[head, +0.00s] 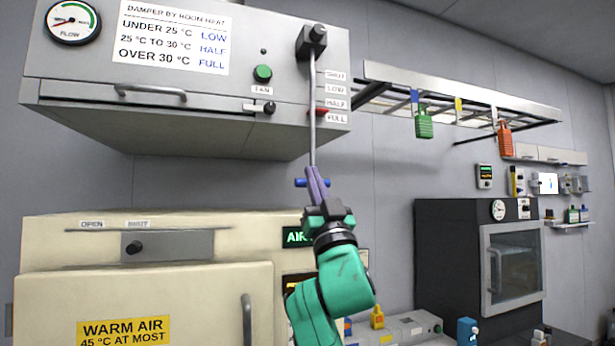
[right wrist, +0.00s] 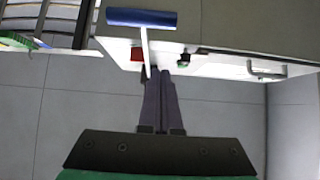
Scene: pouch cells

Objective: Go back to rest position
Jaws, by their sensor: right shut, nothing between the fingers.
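My right gripper (head: 316,172) is raised in front of the grey hood. Its dark fingers are together with nothing between them; they also show shut in the right wrist view (right wrist: 160,72). My left gripper is not in view.
The hood (head: 190,110) overhangs the cream warm-air cabinet (head: 190,285). A wall rack (head: 470,92) with green (head: 424,125) and orange (head: 505,140) padlock-like tags is at upper right. A dark oven (head: 450,255) stands right of my arm. Small items (head: 377,317) sit on the bench below.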

